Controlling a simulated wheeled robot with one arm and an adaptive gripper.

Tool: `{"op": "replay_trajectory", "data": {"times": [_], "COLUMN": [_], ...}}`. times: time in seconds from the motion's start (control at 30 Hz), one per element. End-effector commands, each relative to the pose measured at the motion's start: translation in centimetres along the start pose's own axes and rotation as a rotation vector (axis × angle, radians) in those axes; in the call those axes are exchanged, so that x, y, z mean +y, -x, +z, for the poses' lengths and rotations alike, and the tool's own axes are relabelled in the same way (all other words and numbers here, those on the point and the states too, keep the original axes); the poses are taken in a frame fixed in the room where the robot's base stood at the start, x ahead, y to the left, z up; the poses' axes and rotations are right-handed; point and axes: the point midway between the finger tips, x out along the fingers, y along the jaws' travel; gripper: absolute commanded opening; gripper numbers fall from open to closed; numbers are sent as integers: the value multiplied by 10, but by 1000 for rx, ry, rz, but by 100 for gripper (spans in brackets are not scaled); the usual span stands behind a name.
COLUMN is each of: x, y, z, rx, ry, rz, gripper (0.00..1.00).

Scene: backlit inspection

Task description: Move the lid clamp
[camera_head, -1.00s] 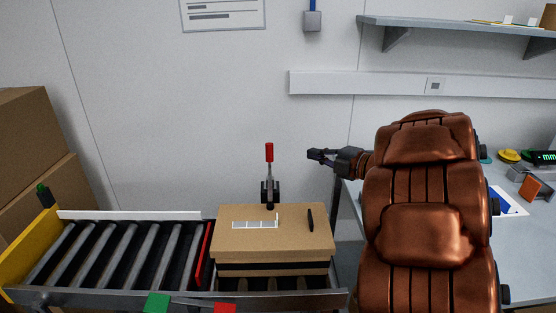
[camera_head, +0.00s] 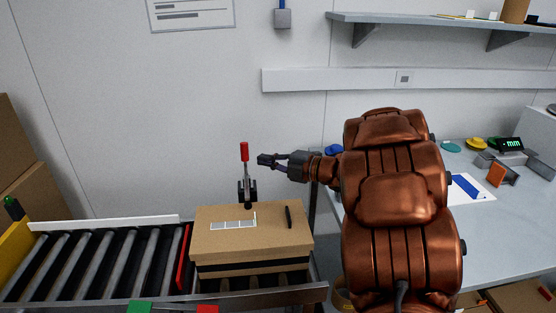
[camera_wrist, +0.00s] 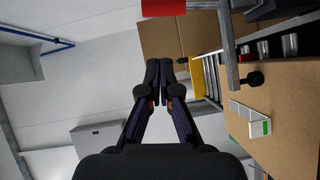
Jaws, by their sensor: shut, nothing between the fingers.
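The lid clamp (camera_head: 244,172) has an upright red handle and a dark metal base, and it stands at the back edge of a cardboard box (camera_head: 275,240). In the wrist view its red handle (camera_wrist: 164,7) is cut off by the top edge. A grey clamp bar runs down from there to a black tip over the box lid. My gripper (camera_head: 263,160) is just right of the handle in the head view, with its fingers pointing left. The fingers are together and empty, also in the wrist view (camera_wrist: 160,70). A small gap to the handle shows.
A roller conveyor (camera_head: 95,262) with a red stop bar (camera_head: 184,258) lies left. A workbench (camera_head: 510,220) with tools is at right. The wall behind the clamp is bare.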

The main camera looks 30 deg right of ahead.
Motion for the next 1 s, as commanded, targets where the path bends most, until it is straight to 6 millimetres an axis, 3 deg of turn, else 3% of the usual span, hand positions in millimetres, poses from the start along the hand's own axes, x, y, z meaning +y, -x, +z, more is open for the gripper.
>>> {"op": "replay_trajectory", "data": {"times": [0.27, 0.6, 1.0], "x": [1, 1, -1], "y": [-37, -55, -62], "z": [-1, 22, 29], "rx": [3, 0, -1], "ry": [-3, -1, 0], "rz": [0, 1, -1], "gripper": [0, 0, 0]}}
